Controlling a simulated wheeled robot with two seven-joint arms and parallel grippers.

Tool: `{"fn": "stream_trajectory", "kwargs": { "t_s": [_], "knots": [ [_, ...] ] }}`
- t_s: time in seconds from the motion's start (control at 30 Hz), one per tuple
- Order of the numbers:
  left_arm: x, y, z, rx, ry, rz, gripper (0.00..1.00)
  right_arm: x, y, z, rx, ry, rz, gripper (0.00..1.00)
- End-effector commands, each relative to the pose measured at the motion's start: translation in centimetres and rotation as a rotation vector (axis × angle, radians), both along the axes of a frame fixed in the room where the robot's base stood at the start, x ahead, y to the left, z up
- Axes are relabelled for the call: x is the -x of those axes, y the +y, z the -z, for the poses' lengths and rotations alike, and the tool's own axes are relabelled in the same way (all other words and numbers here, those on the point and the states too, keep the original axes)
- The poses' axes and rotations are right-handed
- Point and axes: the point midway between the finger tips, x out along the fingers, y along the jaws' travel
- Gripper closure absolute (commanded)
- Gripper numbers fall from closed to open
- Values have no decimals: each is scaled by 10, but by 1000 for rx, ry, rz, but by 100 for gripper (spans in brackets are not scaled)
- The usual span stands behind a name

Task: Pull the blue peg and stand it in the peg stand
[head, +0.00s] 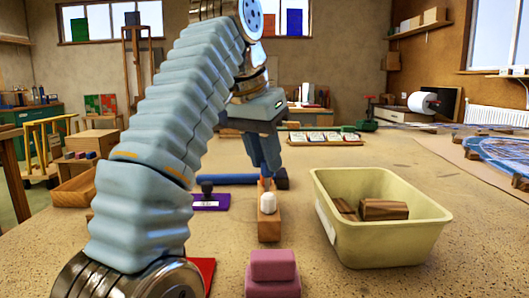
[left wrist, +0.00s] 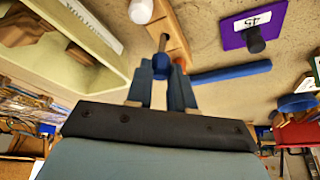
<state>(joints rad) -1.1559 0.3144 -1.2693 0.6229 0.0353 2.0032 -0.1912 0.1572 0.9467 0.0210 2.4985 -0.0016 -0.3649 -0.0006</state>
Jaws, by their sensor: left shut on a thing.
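My left gripper (head: 266,181) reaches down over the far end of a wooden block (head: 269,228). In the left wrist view (left wrist: 162,92) its fingers are shut on the round blue head of the blue peg (left wrist: 161,64). The peg's thin metal shank (left wrist: 163,42) runs to the wooden block; I cannot tell how deep it sits. A white knob (head: 268,201) stands on the same block, nearer me. A purple plate (head: 218,205) with a dark upright knob (head: 207,188) and a white label lies left of the block. I cannot tell which piece is the peg stand. My right gripper is out of view.
A cream bin (head: 392,243) with brown wooden pieces stands right of the block. A blue bar (head: 225,178) lies close to the gripper. A pink block (head: 272,276) and a red flat thing (head: 203,272) lie near me.

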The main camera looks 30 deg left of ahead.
Motion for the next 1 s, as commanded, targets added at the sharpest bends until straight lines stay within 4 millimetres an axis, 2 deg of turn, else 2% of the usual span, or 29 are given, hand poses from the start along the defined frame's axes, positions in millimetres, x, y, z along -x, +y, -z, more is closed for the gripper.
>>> {"fn": "stream_trajectory", "kwargs": {
  "t_s": [0.3, 1.0],
  "knots": [
    [-4, 4, -2, 7, 5, -2, 100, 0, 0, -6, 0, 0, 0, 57],
    [-6, 7, -1, 7, 6, -5, 100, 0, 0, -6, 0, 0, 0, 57]
  ]
}}
